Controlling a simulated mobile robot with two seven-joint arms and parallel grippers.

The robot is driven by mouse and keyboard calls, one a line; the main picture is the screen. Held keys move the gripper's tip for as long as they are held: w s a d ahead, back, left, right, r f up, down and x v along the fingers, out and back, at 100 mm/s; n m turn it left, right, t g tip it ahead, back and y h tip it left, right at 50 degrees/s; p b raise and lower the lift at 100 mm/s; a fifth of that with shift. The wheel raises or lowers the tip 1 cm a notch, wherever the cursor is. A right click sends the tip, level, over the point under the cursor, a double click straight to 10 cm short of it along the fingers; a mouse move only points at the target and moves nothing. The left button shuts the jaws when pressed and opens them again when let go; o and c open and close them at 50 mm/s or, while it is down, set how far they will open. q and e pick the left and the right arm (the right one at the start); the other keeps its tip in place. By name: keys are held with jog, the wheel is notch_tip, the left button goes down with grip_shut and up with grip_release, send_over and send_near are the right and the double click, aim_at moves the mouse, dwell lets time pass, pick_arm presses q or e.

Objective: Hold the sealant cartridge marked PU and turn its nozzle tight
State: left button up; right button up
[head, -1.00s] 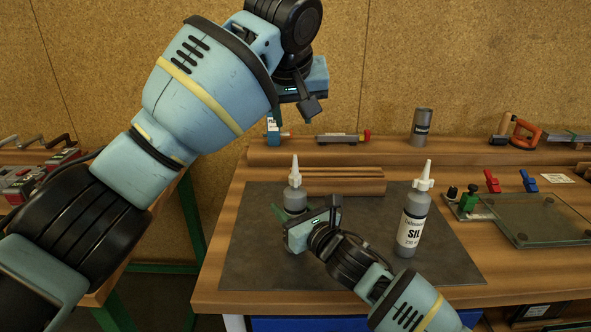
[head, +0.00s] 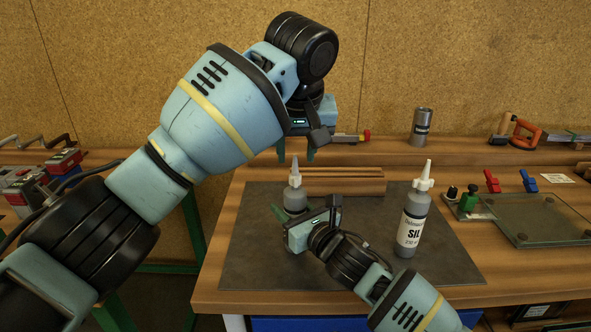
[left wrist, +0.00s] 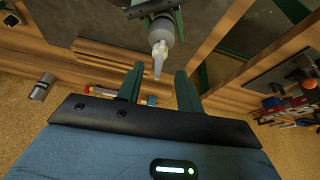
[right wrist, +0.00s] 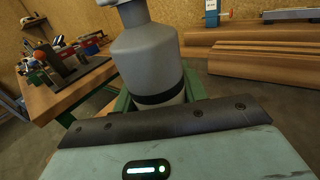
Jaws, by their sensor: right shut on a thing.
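A grey cartridge with a white nozzle (head: 295,175) stands upright on the dark mat (head: 245,250). Its label is hidden, so I cannot read PU on it. My right gripper (head: 289,214) is shut around its body, which fills the right wrist view (right wrist: 150,65). My left gripper (head: 296,153) is open and empty above the nozzle, its fingers pointing down. In the left wrist view the nozzle (left wrist: 159,58) lies beyond the open fingertips, roughly between them and apart from them. A second cartridge marked SIL (head: 412,225) stands upright to the right.
A grey can (head: 420,127) stands on the back ledge. A glass pane (head: 535,218) with red and blue clamps lies at the right. The mat's front is clear.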

aim_at(295, 173)
pick_arm(q)
jog(key=shift+x, duration=3.05)
grip_shut()
